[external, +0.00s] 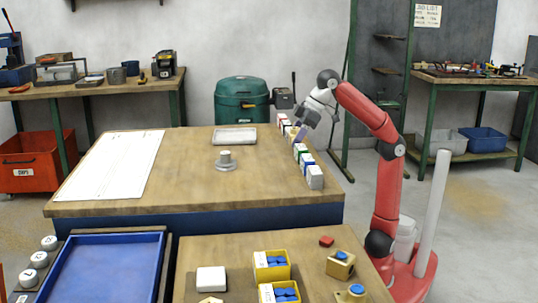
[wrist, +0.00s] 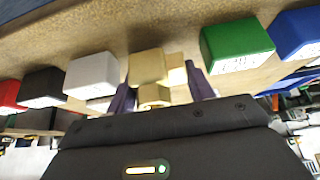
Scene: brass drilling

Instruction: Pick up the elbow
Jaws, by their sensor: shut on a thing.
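The elbow (wrist: 148,66) appears to be the brass-coloured, blocky piece between the fingers in the wrist view. Its parts are hard to separate at this angle. My gripper (wrist: 160,92) is shut on it, with one dark purple finger on each side. In the external view my gripper (external: 299,135) points down at the row of coloured blocks along the right edge of the wooden table. The elbow is small there and mostly hidden by the gripper. I cannot tell whether it still touches the table.
A green block (wrist: 237,46) and a blue block (wrist: 297,33) are to the right of the elbow; white (wrist: 92,75), black (wrist: 40,86) and red (wrist: 9,94) blocks are to the left. A grey round stand (external: 225,161) is mid-table. The table's centre is mostly clear.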

